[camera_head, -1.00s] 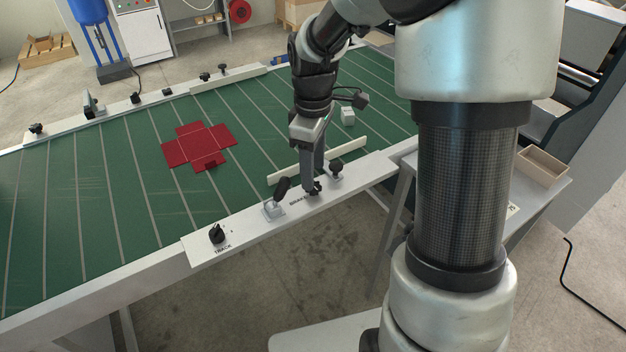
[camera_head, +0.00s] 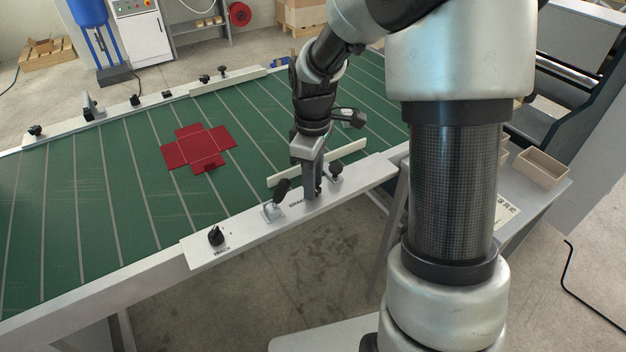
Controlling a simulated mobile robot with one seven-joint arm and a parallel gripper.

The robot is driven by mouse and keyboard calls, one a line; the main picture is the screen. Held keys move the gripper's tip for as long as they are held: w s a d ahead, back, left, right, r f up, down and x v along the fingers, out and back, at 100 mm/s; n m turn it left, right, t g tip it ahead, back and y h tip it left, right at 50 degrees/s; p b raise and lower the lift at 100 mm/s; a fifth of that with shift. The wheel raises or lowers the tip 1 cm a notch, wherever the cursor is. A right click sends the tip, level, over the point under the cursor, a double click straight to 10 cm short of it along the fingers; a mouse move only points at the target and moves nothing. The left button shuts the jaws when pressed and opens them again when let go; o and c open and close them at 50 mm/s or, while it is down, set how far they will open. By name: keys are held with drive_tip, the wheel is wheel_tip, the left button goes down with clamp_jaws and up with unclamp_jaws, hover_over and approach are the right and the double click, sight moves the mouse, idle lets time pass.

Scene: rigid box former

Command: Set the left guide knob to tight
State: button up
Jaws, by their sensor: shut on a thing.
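My gripper (camera_head: 313,192) points down at the near rail (camera_head: 245,236) of the green table. It is shut on a small dark knob, taken to be the left guide knob, which is mostly hidden between the fingers. The knob's setting and any marks by it cannot be read. A similar black knob (camera_head: 336,173) stands just to the right of the fingers, near the pale guide bar (camera_head: 345,151).
A black lever on a grey base (camera_head: 273,210) stands close to the left of my gripper. The black track knob (camera_head: 216,236) is further left. A red unfolded box blank (camera_head: 199,148) lies on the green table. Small knobs (camera_head: 137,99) line the far rail.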

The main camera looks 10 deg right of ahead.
drive_tip(key=m, duration=0.9)
drive_tip(key=shift+p, duration=0.35)
drive_tip(key=m, duration=0.4)
drive_tip(key=shift+m+p, duration=0.65)
drive_tip(key=shift+m, duration=1.75)
drive_tip(key=o, duration=1.1)
drive_tip(key=shift+c, duration=0.2)
